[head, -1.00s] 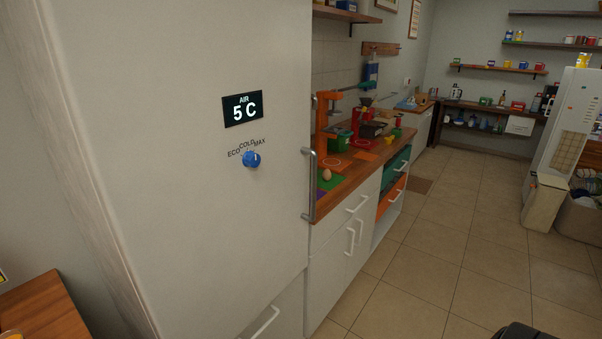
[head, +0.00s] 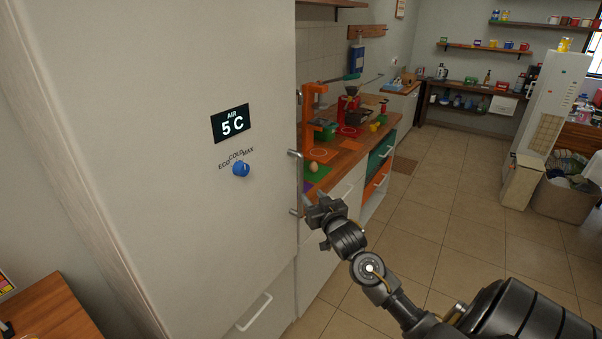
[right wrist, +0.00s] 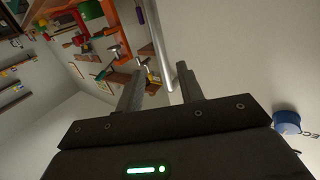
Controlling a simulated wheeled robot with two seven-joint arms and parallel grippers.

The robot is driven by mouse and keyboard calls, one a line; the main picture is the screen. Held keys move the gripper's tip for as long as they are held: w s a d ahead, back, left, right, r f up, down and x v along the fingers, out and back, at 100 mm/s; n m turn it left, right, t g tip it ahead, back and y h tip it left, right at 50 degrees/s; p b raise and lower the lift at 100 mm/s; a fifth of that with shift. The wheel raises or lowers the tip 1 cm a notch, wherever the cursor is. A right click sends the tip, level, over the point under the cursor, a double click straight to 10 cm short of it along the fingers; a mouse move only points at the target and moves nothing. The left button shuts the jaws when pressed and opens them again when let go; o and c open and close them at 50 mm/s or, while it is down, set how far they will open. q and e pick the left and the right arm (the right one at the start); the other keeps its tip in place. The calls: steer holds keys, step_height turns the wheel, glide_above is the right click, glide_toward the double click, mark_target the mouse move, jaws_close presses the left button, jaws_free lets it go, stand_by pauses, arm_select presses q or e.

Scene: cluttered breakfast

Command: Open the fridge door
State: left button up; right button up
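The fridge door (head: 170,150) is a tall pale panel, closed, with an "AIR 5 C" display (head: 230,124) and a blue knob (head: 241,169). Its upright metal handle (head: 298,180) is on the door's right edge. My right gripper (head: 310,203) is at the handle's lower end. In the right wrist view, the fingers of my right gripper (right wrist: 160,70) are spread, and the handle bar (right wrist: 158,42) runs down into the gap between them as seen there. I cannot tell whether they touch it. The blue knob (right wrist: 286,122) also shows there. My left gripper is not in view.
A wooden counter (head: 345,150) with kitchen items stands right of the fridge, above drawers. A lower panel with a white handle (head: 254,312) is below the door. A wooden table (head: 45,310) is at lower left. Tiled floor (head: 440,230) is free at right.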

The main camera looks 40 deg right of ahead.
mark_target(302, 177)
steer(key=x, duration=0.3)
steer(key=r+p+x, duration=0.1)
steer(key=x, duration=0.2)
steer(key=r+p+x, duration=0.1)
steer(key=x, duration=0.2)
steer(key=shift+w, duration=0.15)
steer(key=shift+w+d+f+p, duration=0.1)
steer(key=shift+w+d+p, duration=0.2)
steer(key=shift+w, duration=0.4)
jaws_close()
